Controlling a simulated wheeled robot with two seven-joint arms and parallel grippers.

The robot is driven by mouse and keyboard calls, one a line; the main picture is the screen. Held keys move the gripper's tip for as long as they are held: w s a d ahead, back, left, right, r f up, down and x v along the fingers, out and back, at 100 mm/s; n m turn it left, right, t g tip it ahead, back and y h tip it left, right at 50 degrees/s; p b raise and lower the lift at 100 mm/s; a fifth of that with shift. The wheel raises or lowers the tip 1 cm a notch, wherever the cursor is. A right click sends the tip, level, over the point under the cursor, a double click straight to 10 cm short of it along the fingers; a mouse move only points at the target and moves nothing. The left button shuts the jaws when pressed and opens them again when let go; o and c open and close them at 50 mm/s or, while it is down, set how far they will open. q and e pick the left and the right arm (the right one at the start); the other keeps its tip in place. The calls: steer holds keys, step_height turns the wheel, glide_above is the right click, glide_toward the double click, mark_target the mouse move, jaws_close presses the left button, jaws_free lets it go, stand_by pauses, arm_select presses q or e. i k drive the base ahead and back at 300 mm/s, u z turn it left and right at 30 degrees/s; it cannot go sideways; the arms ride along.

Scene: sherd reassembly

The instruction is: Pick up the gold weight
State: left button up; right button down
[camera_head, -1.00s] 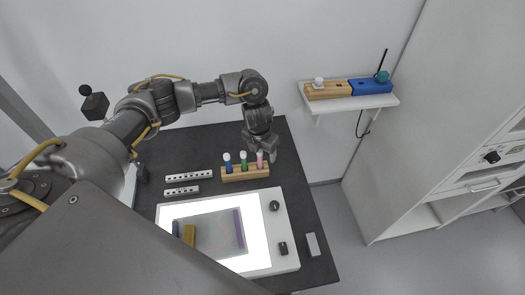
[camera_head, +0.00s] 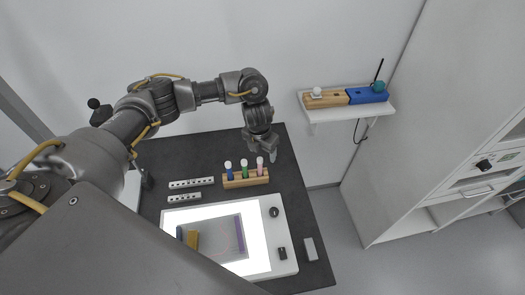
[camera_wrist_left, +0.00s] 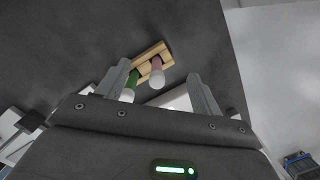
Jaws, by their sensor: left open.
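The gold weight (camera_head: 192,239) is a small yellow-gold block at the left part of the lit white panel (camera_head: 281,222), on or beside a grey translucent sheet (camera_head: 215,238). My left gripper (camera_head: 262,158) is open and empty in the head view. It hangs behind the vial rack, far to the upper right of the gold weight. In the left wrist view the two fingers (camera_wrist_left: 157,76) stand apart, with the rack and vial caps showing beyond them. The gold weight cannot be made out in the wrist view. My right gripper is not in view.
A wooden rack (camera_head: 247,181) holds blue, green and pink white-capped vials. Two slotted metal bars (camera_head: 191,183) lie to its left. A dark blue piece (camera_head: 179,233) is beside the gold weight. A grey block (camera_head: 310,249) lies near the right edge. A wall shelf (camera_head: 350,112) stands clear of the table.

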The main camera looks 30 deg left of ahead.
mark_target(192, 235)
steer(key=k, duration=2)
